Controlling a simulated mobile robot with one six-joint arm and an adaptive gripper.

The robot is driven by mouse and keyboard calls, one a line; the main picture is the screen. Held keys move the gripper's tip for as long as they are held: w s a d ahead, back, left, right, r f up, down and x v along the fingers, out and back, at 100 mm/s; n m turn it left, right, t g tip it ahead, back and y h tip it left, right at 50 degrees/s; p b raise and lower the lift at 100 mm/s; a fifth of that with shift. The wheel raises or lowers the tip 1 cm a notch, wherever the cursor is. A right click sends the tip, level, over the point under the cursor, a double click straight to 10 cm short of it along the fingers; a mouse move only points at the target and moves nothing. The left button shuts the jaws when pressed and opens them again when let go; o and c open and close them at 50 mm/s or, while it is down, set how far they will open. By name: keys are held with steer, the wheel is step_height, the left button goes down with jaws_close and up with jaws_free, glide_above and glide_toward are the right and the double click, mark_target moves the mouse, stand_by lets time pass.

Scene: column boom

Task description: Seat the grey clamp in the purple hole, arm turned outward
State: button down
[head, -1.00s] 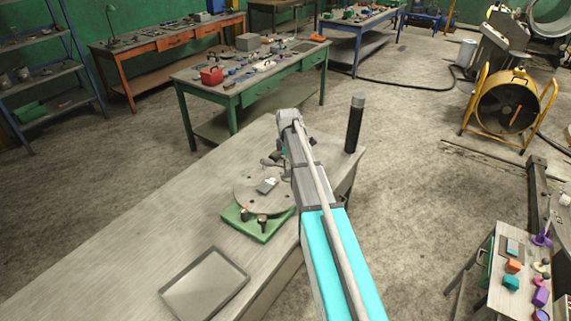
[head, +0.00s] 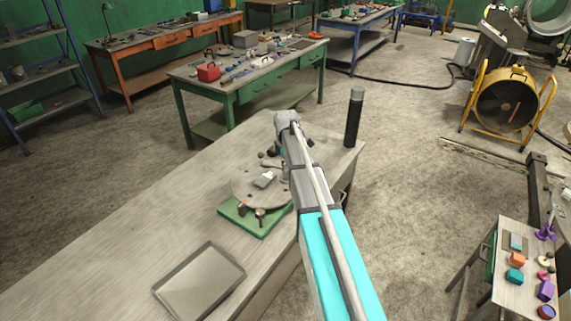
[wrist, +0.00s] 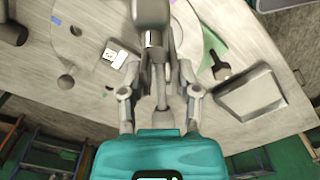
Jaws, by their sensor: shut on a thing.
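The grey clamp (wrist: 153,56) is held between the fingers of my gripper (wrist: 160,72), with its dark cylindrical end toward the top of the wrist view. It is over or in front of the round grey disc (wrist: 92,18); I cannot tell whether it touches. The disc also shows in the head view (head: 246,190), on a green base (head: 249,221). There my arm hides most of the gripper. A pale block (wrist: 118,56) sits on the disc.
A shallow grey tray (head: 200,283) lies on the workbench (head: 135,225), nearer than the disc. A black post (head: 354,118) stands at the bench's far right corner. The bench left of the disc is clear.

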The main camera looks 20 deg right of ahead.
mark_target(286, 175)
steer(key=shift+f+b, duration=0.45)
steer(key=shift+f, duration=0.35)
steer(key=shift+f+b, duration=2.35)
stand_by(0.3)
steer(key=c, duration=0.6)
jaws_free()
steer(key=shift+r, duration=0.2)
steer(key=shift+r+p, duration=3.65)
steer(key=shift+p, duration=0.15)
